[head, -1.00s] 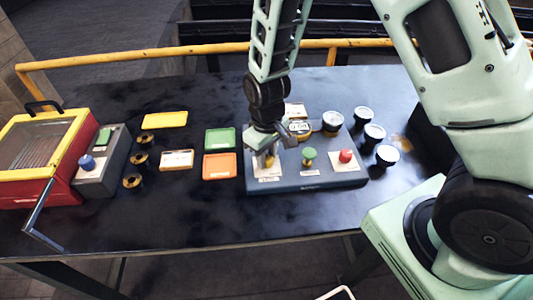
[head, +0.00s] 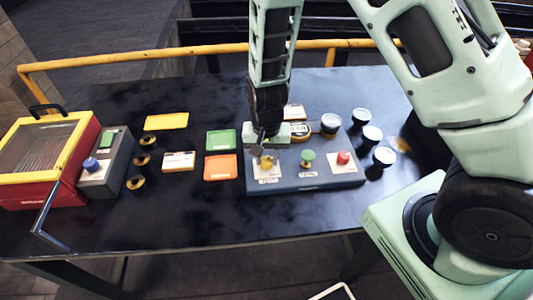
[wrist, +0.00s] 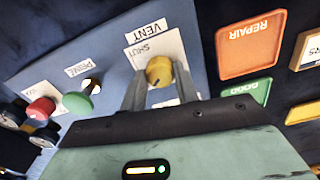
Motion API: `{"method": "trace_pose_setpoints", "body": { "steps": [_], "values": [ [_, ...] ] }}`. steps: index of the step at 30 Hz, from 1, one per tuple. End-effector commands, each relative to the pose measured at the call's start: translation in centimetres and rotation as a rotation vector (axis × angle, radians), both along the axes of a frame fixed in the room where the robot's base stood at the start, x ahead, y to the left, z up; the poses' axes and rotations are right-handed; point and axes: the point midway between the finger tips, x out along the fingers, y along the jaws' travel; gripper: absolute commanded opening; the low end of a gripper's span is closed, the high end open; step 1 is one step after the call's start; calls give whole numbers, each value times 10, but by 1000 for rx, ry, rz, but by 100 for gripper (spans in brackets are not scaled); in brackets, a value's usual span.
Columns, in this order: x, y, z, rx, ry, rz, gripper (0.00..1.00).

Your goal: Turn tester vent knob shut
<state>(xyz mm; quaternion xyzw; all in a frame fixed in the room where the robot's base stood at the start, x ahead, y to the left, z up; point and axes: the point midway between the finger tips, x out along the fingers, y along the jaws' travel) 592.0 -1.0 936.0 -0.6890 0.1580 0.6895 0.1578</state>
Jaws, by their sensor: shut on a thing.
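The tester (head: 305,180) is a blue-grey box on the dark table. Its yellow vent knob (head: 266,163) sits at the left end of its top, on a white plate. In the wrist view the knob (wrist: 159,70) is round with a short dark mark, beside the printed word SHUT and a VENT label (wrist: 146,29). My gripper (head: 264,157) comes down from above and is shut on the knob. In the wrist view the two fingers of my gripper (wrist: 160,78) stand on either side of it. Which way the knob's mark points relative to SHUT is hard to tell.
A green knob (head: 307,157) and a red button (head: 344,158) stand to the right on the tester. Green (head: 221,140) and orange (head: 221,167) trays lie left of it. Several dark round parts (head: 372,135) stand to the right. A red-yellow box (head: 40,150) stands far left.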

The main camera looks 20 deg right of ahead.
Motion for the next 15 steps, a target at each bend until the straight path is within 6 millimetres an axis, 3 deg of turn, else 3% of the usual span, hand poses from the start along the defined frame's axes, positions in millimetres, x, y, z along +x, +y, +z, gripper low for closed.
{"method": "trace_pose_setpoints", "body": {
  "steps": [15],
  "values": [
    [1,-1,2,0,-2,-454,8]
  ]
}}
